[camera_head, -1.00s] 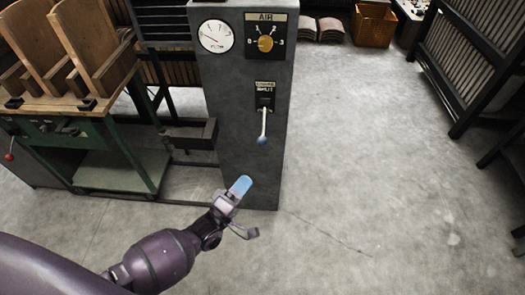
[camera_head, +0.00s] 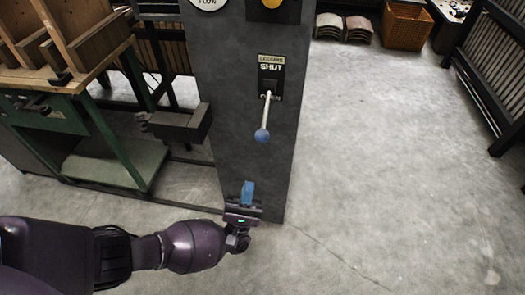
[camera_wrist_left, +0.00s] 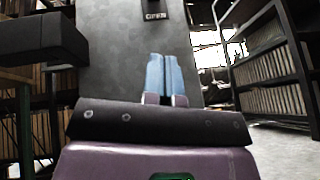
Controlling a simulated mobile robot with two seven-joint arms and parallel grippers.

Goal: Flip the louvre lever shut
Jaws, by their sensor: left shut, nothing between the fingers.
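The louvre lever (camera_head: 266,112) has a pale rod and a blue ball knob. It hangs down from a black plate (camera_head: 271,68) on the dark grey column, pointing away from the SHUT label at the top. The lower OPEN label (camera_wrist_left: 155,15) shows at the top edge of the left wrist view; the lever itself cannot be made out there. My left gripper (camera_head: 248,184) is below the knob and apart from it, in front of the column's lower part. Its blue fingers (camera_wrist_left: 165,70) are together, pointing up at the column, with nothing between them.
The grey column (camera_head: 230,90) carries a gauge and a dial, both cut off at the top. A dark bracket box (camera_head: 182,123) juts out left of the lever. A green-framed bench (camera_head: 112,160) stands at the left. The floor right of the column is clear.

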